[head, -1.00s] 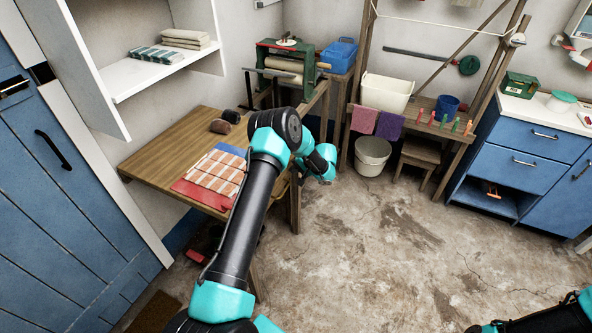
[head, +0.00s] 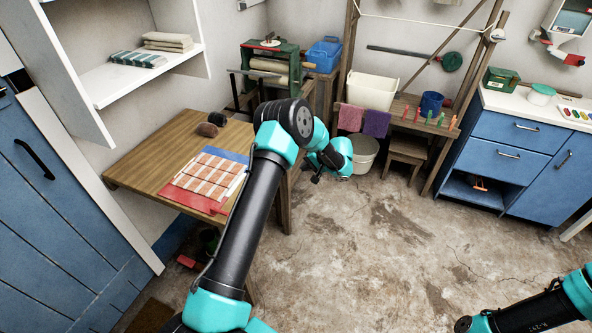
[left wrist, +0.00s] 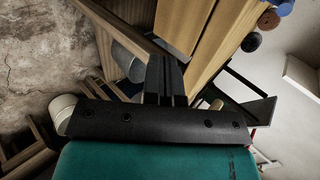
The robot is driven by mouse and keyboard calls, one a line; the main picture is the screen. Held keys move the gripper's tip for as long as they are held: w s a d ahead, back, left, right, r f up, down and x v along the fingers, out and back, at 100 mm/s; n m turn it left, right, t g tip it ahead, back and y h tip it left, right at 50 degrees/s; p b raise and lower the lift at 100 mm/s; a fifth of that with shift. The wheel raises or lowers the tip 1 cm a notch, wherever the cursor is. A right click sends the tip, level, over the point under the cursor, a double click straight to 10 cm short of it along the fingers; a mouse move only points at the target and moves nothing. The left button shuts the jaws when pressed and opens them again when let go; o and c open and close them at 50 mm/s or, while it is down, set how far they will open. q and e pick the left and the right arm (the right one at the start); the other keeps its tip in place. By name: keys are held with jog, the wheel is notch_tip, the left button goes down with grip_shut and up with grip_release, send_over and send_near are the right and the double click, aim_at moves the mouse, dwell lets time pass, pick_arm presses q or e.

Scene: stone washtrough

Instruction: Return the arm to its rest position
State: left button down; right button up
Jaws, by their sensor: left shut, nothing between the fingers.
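My left arm crosses the middle of the head view, its elbow raised in front of the table's right edge. The left gripper (head: 317,178) is shut and empty, small and dark, in the air to the right of the wooden table (head: 143,172). In the left wrist view the closed fingers (left wrist: 166,78) show with nothing between them. Part of my right arm (head: 525,310) shows at the bottom right of the head view; its gripper is not in view.
A striped cloth (head: 210,176) lies over red and blue cloths on the table, near my left arm. A pale bucket (head: 364,153) stands on the floor beyond the gripper. Blue drawers (head: 515,130) stand at the right. The concrete floor (head: 375,250) between the arms is clear.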

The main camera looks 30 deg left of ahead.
pick_arm(q)
jog(key=shift+v, duration=0.95)
jog(key=s+d+f+m+g+h, duration=0.1)
jog(key=s+d+f+h, duration=0.45)
jog(key=s, duration=0.25)
jog(key=s+d+f+m+h, duration=0.1)
jog(key=s+d+f+h, duration=0.3)
jog(key=s+d+f, duration=0.4)
jog(key=s+d+r+n+t+h, duration=0.1)
jog(key=s+d, duration=0.1)
jog(key=s, duration=0.7)
jog(key=s+d+r+t+h, duration=0.1)
jog(key=s+d+t+h, duration=0.1)
jog(key=s, duration=0.8)
jog(key=shift+d+r+n, duration=0.35)
jog(key=shift+d+n, duration=0.05)
jog(key=shift+d, duration=0.15)
jog(key=shift+h, duration=0.25)
